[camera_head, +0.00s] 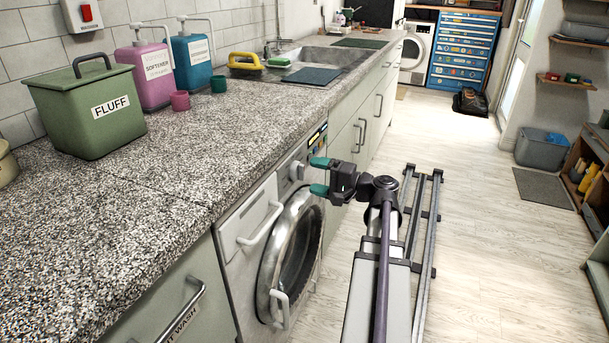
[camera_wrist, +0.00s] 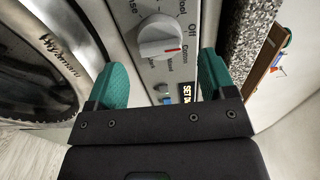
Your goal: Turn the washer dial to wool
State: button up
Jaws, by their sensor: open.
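The washer dial (camera_wrist: 160,37) is a round light-grey knob with a raised grip bar and a red mark. The red mark is at the bar's right end and points toward the Cotton label (camera_wrist: 188,52). A partly cut-off label reading "ool" (camera_wrist: 182,7) is above the Off label (camera_wrist: 193,28). The dial also shows on the washer's front panel in the head view (camera_head: 297,171). My gripper (camera_wrist: 162,62) is open and empty, with its teal fingertips on either side of the dial in the picture. In the head view my gripper (camera_head: 318,176) is apart from the panel.
The washer door (camera_head: 292,250) is shut below the dial, with a handle at its lower left. A drawer handle (camera_head: 262,228) is left of the dial. The granite countertop (camera_head: 190,190) overhangs above. Coloured buttons and a small display (camera_wrist: 187,93) are beside the dial.

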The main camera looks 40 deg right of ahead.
aim_at(299, 172)
jog(key=x, duration=0.4)
jog(key=c, duration=0.8)
jog(key=shift+c, duration=0.2)
